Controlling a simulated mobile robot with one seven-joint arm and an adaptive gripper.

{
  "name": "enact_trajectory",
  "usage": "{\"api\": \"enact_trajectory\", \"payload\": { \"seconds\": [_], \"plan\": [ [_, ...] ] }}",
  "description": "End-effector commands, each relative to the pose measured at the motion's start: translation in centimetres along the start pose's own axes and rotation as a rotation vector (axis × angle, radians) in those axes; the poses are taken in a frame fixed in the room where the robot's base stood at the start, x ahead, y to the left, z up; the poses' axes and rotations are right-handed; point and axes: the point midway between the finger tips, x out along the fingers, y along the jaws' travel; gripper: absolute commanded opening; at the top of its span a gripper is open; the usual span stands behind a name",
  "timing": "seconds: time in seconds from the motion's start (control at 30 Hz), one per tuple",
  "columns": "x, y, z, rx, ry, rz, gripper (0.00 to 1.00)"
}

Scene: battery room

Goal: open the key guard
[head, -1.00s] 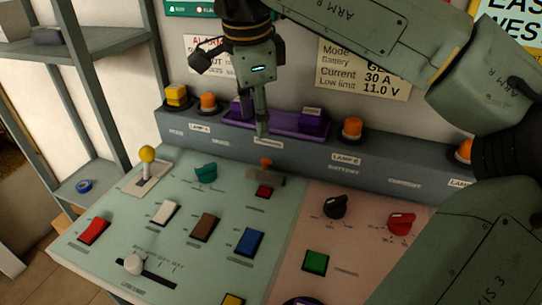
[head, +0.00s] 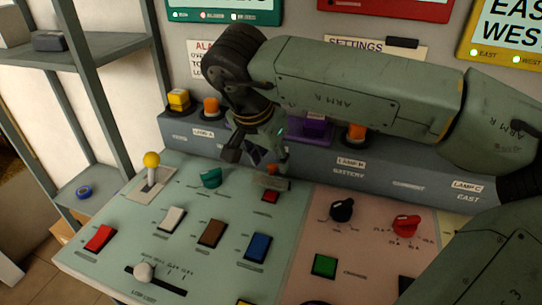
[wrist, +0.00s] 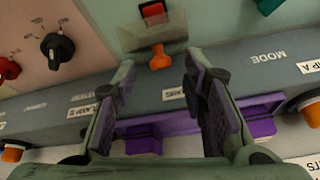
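The key guard (head: 272,183) is a small clear plate with an orange tab at the ledge side, beside a red switch (head: 270,197) on the pale green panel. In the wrist view the clear guard (wrist: 140,38) lies at the top middle, with its orange tab (wrist: 160,58) just beyond the fingertips and the red switch (wrist: 153,10) above it. I cannot tell the guard's exact tilt. My gripper (head: 278,163) is above the panel's back edge, close to the tab. In the wrist view my gripper (wrist: 158,72) is open and empty, its fingers either side of the tab's line, apart from it.
A purple tray (wrist: 180,126) with purple items sits on the grey ledge behind. Orange lamps (head: 357,132) stand on the ledge. A teal knob (head: 211,178), a yellow-topped lever (head: 151,163), a black knob (head: 342,209) and several coloured switches stand around the guard.

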Motion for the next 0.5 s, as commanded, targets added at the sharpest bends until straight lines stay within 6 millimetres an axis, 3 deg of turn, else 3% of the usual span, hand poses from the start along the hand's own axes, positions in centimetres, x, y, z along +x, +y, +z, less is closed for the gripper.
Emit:
{"api": "enact_trajectory", "payload": {
  "seconds": [0.2, 0.5],
  "plan": [
    [1.4, 0.0, 0.0, 0.000, 0.000, -0.001, 0.39],
    [1.5, 0.0, 0.0, 0.001, 0.000, -0.001, 0.36]
  ]
}}
